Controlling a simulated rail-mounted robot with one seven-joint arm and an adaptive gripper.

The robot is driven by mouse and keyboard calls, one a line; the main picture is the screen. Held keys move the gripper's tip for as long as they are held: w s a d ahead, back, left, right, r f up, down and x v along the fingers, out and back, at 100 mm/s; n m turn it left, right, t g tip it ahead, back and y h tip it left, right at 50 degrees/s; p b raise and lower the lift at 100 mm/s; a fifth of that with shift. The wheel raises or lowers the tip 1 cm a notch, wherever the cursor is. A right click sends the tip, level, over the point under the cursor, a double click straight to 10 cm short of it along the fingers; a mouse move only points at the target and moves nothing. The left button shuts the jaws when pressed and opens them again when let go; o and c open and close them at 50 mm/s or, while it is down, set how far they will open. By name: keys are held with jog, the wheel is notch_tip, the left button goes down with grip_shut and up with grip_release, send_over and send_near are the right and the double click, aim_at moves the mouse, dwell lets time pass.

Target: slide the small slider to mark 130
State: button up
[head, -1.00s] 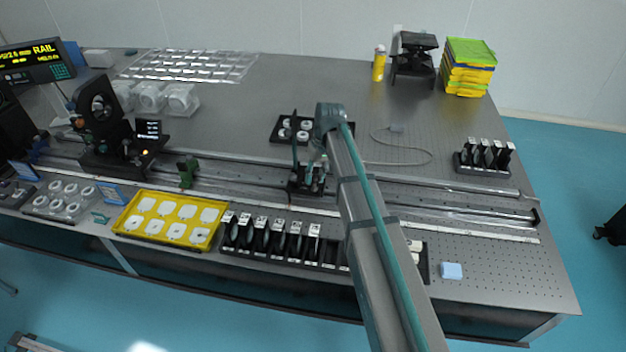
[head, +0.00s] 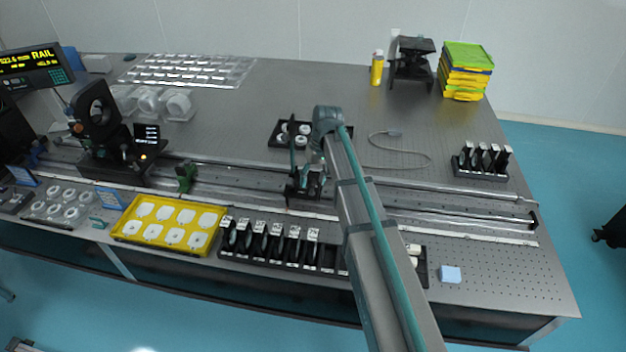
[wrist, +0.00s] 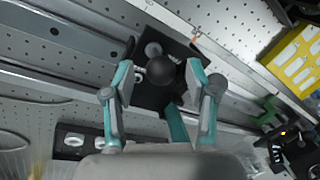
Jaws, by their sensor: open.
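The small slider (head: 303,197) is a black carriage on the long rail (head: 240,181), near mid-table in the head view. My gripper (head: 312,172) is right above it. In the wrist view the slider's black plate (wrist: 148,97) lies below my gripper (wrist: 160,82), with a dark round knob (wrist: 161,69) between the two fingers. The fingers are spread, one on each side of the knob, with gaps visible. I cannot make out mark 130 on the scale.
A green clamp (head: 186,176) and a large black mount (head: 112,160) sit on the rail to the left. A yellow tray (head: 122,229) and a black rack of optics (head: 270,260) stand in front. The rail to the right looks free beyond my arm.

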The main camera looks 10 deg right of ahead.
notch_tip(320, 180, up, 11)
jog(key=d, duration=0.2)
jog(key=shift+w+r, duration=0.2)
jog(key=shift+w, duration=0.15)
jog(key=shift+d, duration=0.1)
